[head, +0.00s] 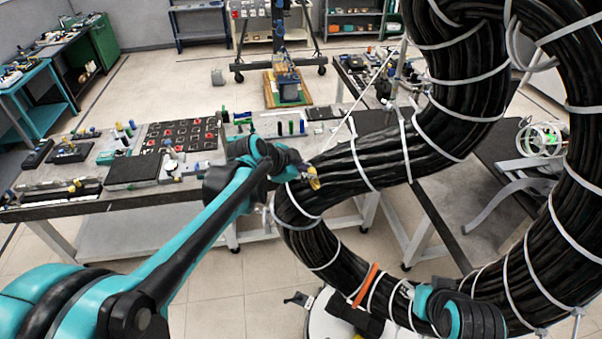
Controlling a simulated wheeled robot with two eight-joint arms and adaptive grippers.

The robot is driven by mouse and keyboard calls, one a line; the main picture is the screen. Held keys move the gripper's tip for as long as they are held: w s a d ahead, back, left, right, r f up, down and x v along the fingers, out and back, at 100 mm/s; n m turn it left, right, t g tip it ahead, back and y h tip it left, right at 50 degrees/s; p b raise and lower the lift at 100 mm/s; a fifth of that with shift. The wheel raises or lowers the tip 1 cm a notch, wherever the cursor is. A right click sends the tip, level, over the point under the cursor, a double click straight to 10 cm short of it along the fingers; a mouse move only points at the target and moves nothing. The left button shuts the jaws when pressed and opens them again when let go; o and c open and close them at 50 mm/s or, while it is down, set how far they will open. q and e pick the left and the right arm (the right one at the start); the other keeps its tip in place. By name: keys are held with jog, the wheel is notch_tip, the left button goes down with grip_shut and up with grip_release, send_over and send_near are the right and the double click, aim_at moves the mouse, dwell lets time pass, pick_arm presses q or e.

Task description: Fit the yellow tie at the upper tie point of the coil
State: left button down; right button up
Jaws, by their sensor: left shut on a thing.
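The coil (455,140) is a thick bundle of black cables wrapped with several pale ties. It fills the right side of the head view and loops down to the bottom. My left gripper (308,176) is beside the coil's left bend, shut on a small yellow piece that I take to be the yellow tie (314,181). The fingers hide part of it, and I cannot tell whether it touches the cables. An orange tie (365,284) crosses the lower run of the coil. My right gripper (410,292) is low at the coil's bottom run; its fingers are not clear.
A long workbench (60,211) with tools, small parts and a black tray (180,135) stands behind my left arm. A teal bench (45,112) is at the far left. A round wire spool (540,140) sits at the right behind the coil.

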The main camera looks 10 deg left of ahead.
dwell(0.3)
pick_arm(q)
jog(key=shift+b+x, duration=0.65)
jog(key=shift+x, duration=0.35)
jog(key=shift+w+d+f+b, duration=0.25)
jog(key=shift+w+f+b, duration=0.1)
jog(key=shift+f+b, duration=0.15)
dwell(0.4)
dwell(0.4)
jog(key=c, duration=1.3)
grip_release()
jog(key=shift+c, duration=0.2)
jog(key=shift+r, duration=0.1)
